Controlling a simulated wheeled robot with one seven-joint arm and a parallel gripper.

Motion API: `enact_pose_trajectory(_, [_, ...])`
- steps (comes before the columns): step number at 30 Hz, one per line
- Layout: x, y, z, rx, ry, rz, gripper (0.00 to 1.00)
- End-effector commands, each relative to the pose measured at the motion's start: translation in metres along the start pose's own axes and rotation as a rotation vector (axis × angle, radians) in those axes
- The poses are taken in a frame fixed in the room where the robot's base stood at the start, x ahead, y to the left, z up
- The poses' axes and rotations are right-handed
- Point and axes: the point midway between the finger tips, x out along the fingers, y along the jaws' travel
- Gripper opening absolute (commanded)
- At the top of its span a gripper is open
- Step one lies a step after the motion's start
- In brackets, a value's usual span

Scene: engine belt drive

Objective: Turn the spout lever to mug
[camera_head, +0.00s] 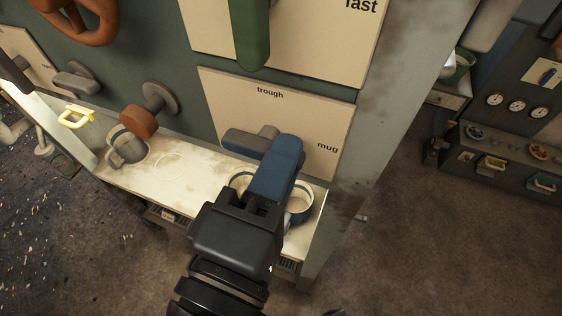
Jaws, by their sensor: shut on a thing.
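The grey spout lever (246,142) stands out from a cream plate (318,118) marked "trough" at the upper middle and "mug" at the right. My gripper (280,155) reaches up from below, and its blue fingers are shut on the lever. They cover the right part of the lever, so its exact angle is hard to tell. A white mug with a dark band (301,204) stands on the ledge below, just right of the gripper. Another pale rim (239,181) shows left of the gripper; I cannot tell whether it belongs to a separate vessel.
A green lever (250,35) hangs above, near "fast". An orange-brown knob (139,121), a grey vessel (125,147) and a yellow handle (76,117) are at left. The pale ledge (190,183) is partly clear. A panel edge (375,130) rises at right.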

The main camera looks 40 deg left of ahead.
Motion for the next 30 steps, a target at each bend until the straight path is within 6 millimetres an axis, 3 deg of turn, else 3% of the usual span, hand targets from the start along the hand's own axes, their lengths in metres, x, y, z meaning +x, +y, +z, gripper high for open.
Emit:
enact_pose_trajectory(14, [-0.0004,-0.0028,0.0000,0.013,-0.001,-0.006,0.00])
enact_pose_trajectory(15, [-0.0004,-0.0028,0.0000,0.013,-0.001,-0.006,0.24])
enact_pose_trajectory(21, [-0.0002,-0.0019,0.0000,0.012,0.000,-0.003,0.43])
enact_pose_trajectory(30, [-0.0016,-0.0012,-0.0001,0.012,0.000,-0.002,0.47])
